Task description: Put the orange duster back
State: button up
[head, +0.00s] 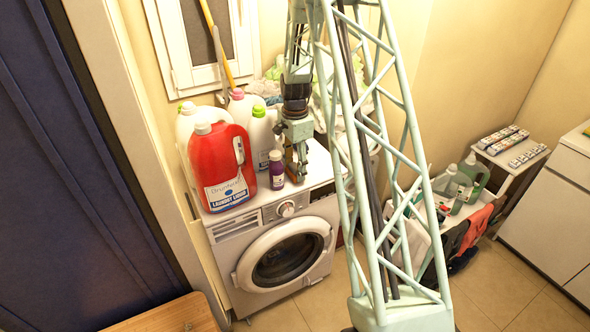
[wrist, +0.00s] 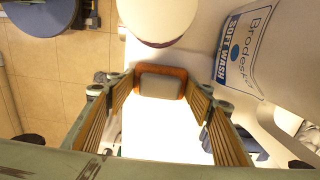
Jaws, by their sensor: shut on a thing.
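In the wrist view, the orange duster (wrist: 182,73), a small block with an orange-brown rim and a grey face, sits between the fingertips of my gripper (wrist: 161,88). Both fingers touch its sides, so the gripper is shut on it. In the head view, my gripper (head: 296,174) points down, low over the right part of the washing machine's top. There the duster is too small and too covered by the fingers to make out clearly. I cannot tell whether it touches the top.
The purple bottle (head: 276,170) stands just left of my gripper. The red laundry jug (head: 222,165) and white bottles (head: 260,136) crowd the left of the washing machine (head: 318,190). A white bottle with a Soft Wash label (wrist: 245,45) is close in the wrist view.

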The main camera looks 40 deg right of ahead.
aim_at(295, 166)
jog(key=shift+f, duration=0.25)
jog(key=o, duration=0.8)
jog(key=shift+r, duration=0.15)
notch_tip(295, 166, up, 12)
jog(key=p, duration=0.1)
dwell(0.6)
jog(key=shift+r, duration=0.1)
dwell(0.6)
